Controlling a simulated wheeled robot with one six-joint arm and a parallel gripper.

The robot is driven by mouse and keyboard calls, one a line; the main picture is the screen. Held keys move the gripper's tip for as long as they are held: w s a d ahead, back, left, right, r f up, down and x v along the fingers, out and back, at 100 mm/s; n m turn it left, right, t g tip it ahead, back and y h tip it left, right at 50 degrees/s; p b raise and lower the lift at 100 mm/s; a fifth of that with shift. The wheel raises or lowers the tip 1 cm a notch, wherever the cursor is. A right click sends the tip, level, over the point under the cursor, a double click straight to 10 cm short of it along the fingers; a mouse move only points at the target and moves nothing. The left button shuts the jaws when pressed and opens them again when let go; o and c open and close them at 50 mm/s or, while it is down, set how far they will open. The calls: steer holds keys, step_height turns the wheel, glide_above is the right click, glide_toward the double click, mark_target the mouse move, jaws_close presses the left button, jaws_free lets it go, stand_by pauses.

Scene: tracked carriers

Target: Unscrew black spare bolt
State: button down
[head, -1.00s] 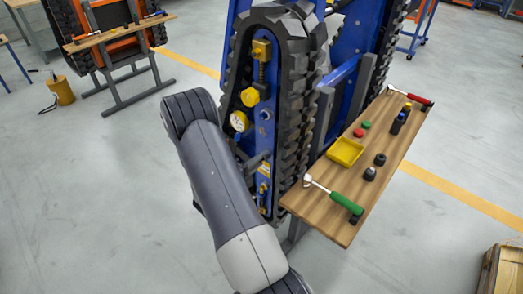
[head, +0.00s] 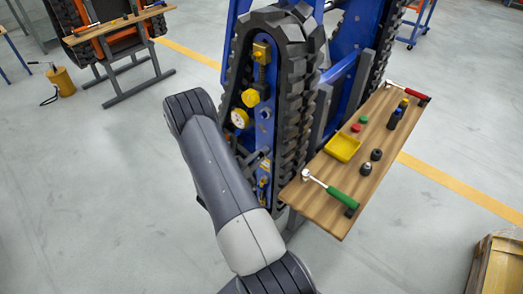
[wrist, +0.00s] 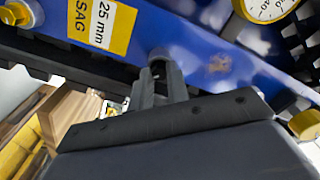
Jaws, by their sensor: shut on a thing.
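The blue track carrier panel (wrist: 205,45) fills the upper part of the wrist view. My gripper (wrist: 160,70) points up at it, with its two dark grey fingers close together around a small dark piece at the panel face. I take this to be the black spare bolt (wrist: 157,65); only a little of it shows between the fingers. It lies between a yellow "25 mm SAG" label (wrist: 103,24) and a white gauge (wrist: 268,6). In the head view, my grey arm reaches to the left side of the blue panel (head: 265,135), and the fingertips cannot be made out clearly.
The black rubber track (head: 295,130) rises right beside the panel. A wooden shelf (head: 325,215) on the right holds a green-handled tool (head: 340,194), a yellow tray (head: 342,148), dark sockets and coloured caps.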

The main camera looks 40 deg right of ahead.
steer(key=n+p, duration=0.1)
steer(key=n, duration=0.3)
steer(key=c, duration=1.5)
jaws_free()
steer(key=shift+f, duration=0.1)
